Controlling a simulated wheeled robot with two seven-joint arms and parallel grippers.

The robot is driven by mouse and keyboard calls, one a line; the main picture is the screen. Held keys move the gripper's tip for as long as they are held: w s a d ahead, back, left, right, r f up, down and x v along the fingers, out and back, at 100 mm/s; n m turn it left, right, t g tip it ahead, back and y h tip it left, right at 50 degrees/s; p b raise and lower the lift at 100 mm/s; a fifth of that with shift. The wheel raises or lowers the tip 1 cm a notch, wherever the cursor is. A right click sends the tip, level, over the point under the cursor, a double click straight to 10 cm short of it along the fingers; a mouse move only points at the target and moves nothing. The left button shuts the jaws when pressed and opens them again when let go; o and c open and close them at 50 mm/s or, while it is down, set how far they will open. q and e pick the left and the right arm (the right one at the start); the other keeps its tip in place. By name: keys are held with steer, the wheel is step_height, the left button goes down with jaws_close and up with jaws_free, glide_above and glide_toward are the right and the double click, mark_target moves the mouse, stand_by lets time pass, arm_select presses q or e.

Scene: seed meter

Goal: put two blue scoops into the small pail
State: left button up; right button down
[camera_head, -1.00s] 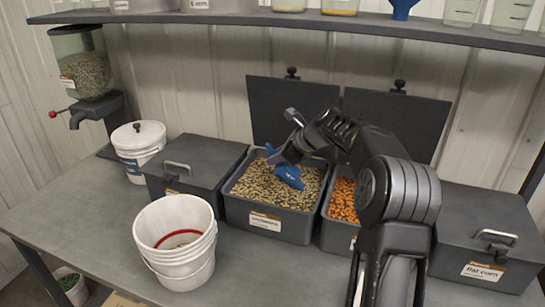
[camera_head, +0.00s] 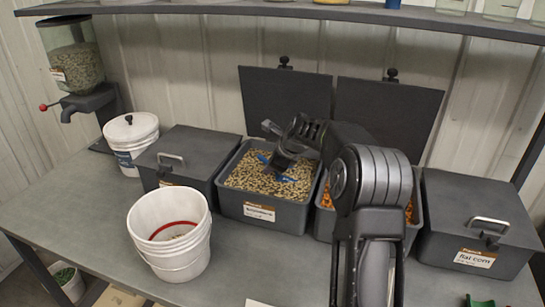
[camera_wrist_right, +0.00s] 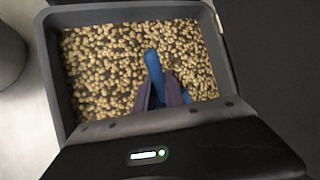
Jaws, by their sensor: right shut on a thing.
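My right gripper (camera_head: 280,164) is over the open grey bin (camera_head: 262,211) of pale seeds, pointing down. It is shut on the blue scoop (camera_head: 284,178). In the right wrist view the scoop (camera_wrist_right: 153,66) shows as a blue handle between the two fingers (camera_wrist_right: 164,92). Its bowl is mostly hidden, low in or at the seeds (camera_wrist_right: 100,70); how full it is cannot be told. The small white pail (camera_head: 172,255) stands upright on the bench left of the bin. A red ring and a little pale seed show inside it. My left gripper is out of view.
A second open bin (camera_head: 325,224) with orange seeds is beside the first, partly behind my right arm. Closed bins (camera_head: 190,150) (camera_head: 475,215) flank them. Raised lids (camera_head: 285,105) stand behind. A lidded white bucket (camera_head: 128,140) and a seed dispenser (camera_head: 75,65) are at left.

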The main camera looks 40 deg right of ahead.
steer(key=h+p, duration=0.1)
steer(key=p, duration=0.1)
steer(key=shift+w+a+n+g+p, duration=0.25)
steer(key=shift+a+n+g+p, duration=0.05)
steer(key=shift+a+g+p, duration=0.1)
steer(key=f+g+h+p, duration=0.1)
steer(key=a+f+n+h+p, duration=0.1)
steer(key=f, duration=0.1)
steer(key=w+f+g+h+p, duration=0.1)
steer(key=shift+a+f+n+g+h, duration=0.3)
steer(key=shift+a+f+h, duration=0.05)
steer(key=shift+f+h, duration=0.05)
steer(key=shift+w+h, duration=0.1)
steer(key=shift+h, duration=0.3)
steer(key=shift+w+a+r+p, duration=0.15)
steer(key=shift+r+p, duration=0.1)
steer(key=shift+r, duration=2.05)
steer(key=shift+w+a+r+p, duration=0.15)
steer(key=shift+r+p, duration=0.1)
steer(key=shift+r, duration=2.05)
steer(key=shift+w+a+r, duration=0.15)
steer(key=shift+a+r, duration=0.15)
steer(key=shift+r, duration=0.6)
steer(key=shift+w+a+r, duration=0.15)
steer(key=shift+a+r, duration=0.15)
steer(key=shift+r, duration=0.65)
steer(key=shift+w+a+r, duration=0.15)
steer(key=shift+a+r, duration=0.15)
steer(key=shift+r, duration=0.6)
